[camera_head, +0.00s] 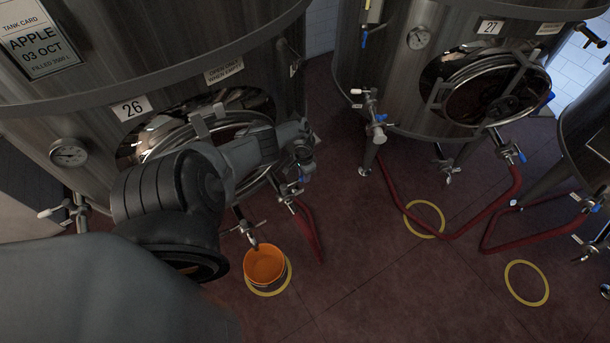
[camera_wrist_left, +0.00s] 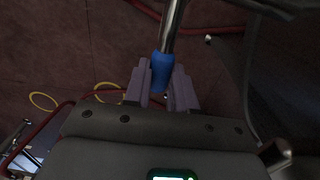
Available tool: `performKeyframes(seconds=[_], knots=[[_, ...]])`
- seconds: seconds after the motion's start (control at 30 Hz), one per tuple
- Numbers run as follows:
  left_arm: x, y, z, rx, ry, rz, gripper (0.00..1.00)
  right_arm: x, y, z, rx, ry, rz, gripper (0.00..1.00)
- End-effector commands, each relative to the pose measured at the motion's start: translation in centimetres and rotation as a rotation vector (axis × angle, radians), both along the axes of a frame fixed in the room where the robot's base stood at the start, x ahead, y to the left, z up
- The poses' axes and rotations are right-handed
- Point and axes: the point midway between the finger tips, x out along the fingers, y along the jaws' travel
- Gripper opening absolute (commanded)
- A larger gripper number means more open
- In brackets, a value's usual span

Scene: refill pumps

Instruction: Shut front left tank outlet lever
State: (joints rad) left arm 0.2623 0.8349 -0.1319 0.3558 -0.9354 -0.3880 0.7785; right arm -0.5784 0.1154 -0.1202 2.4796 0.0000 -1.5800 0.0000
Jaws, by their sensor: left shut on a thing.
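The front left tank (camera_head: 215,45) is a large steel vessel with a "26" plate and a round hatch partly hidden behind my left arm. My left gripper (camera_head: 303,152) is at the right side of this tank's hatch, low down. In the left wrist view, my left gripper (camera_wrist_left: 161,88) has its two grey fingers shut on the blue-tipped end of a metal lever (camera_wrist_left: 162,68). In the head view the gripper and arm hide most of that lever. My right gripper is in neither view.
An orange bucket (camera_head: 264,265) stands on a yellow floor ring below a valve (camera_head: 250,230) of tank 26. Red hoses (camera_head: 310,232) run on the floor. Tank 27 (camera_head: 385,75) stands to the right. Reddish floor is clear in front.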

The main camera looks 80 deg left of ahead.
Motion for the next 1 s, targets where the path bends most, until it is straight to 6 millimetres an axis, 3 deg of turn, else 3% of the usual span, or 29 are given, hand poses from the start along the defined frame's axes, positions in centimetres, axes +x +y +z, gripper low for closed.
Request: performKeyframes(seconds=[0.2, 0.23, 0.4, 0.77, 1.0], knots=[[-0.1, 0.2, -0.1, 0.006, -0.001, 0.009, 0.00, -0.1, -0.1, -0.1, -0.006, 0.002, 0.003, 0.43], [-0.1, 0.2, -0.1, 0.006, -0.001, 0.009, 0.28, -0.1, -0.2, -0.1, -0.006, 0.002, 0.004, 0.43], [0.0, 0.1, -0.1, 0.005, -0.001, 0.007, 0.51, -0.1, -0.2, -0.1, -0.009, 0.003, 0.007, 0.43], [0.0, 0.1, 0.5, 0.003, -0.001, 0.003, 0.51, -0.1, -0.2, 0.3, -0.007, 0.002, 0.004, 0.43], [0.0, 0.2, 3.3, 0.004, 0.000, 0.002, 0.51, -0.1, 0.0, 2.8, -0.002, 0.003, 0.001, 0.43]])
